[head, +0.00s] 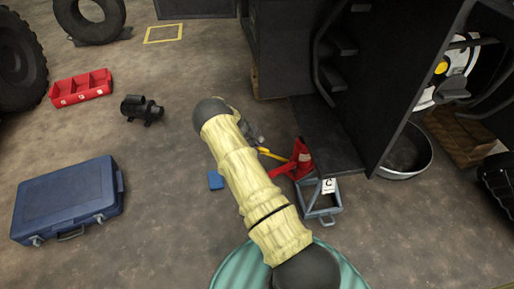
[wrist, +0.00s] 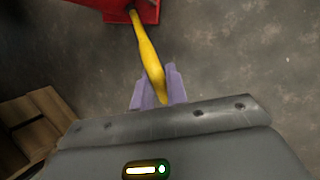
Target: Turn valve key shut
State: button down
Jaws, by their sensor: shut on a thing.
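A long yellow key (wrist: 147,50), which I take for the valve key, runs from a red body at the top of the wrist view down between my gripper's (wrist: 159,85) purple fingers. The fingers are shut on its near end. In the head view the yellow key (head: 270,154) sticks out to the left of a red jack-like body (head: 301,157). My gripper (head: 256,143) is at its left end, partly hidden by my sleeved arm. The part where the key enters the red body is small and hard to make out.
A grey frame (head: 322,211) with a card marked C stands just below the red body. The dark forklift body (head: 362,75) rises to the right, near a round metal pan (head: 407,152). A blue case (head: 68,200) and red tray (head: 81,88) lie left.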

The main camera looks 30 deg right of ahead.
jog(key=shift+a+r+m+t+p, duration=0.15)
jog(key=shift+m+t+p, duration=0.45)
jog(key=shift+m+p, duration=0.55)
jog(key=shift+s+f+m+t+h+p, duration=0.15)
jog(key=shift+m+t+h+p, duration=0.25)
jog(key=shift+m+h+p, duration=0.4)
jog(key=m, duration=0.1)
jog(key=m+t, duration=0.1)
jog(key=m, duration=0.1)
jog(key=shift+a+f+h, duration=0.2)
jog(key=shift+f+h, duration=0.1)
jog(key=shift+m+t+h+b, duration=0.45)
jog(key=shift+m+b, duration=0.35)
jog(key=shift+m, duration=0.65)
jog(key=c, duration=1.4)
grip_release()
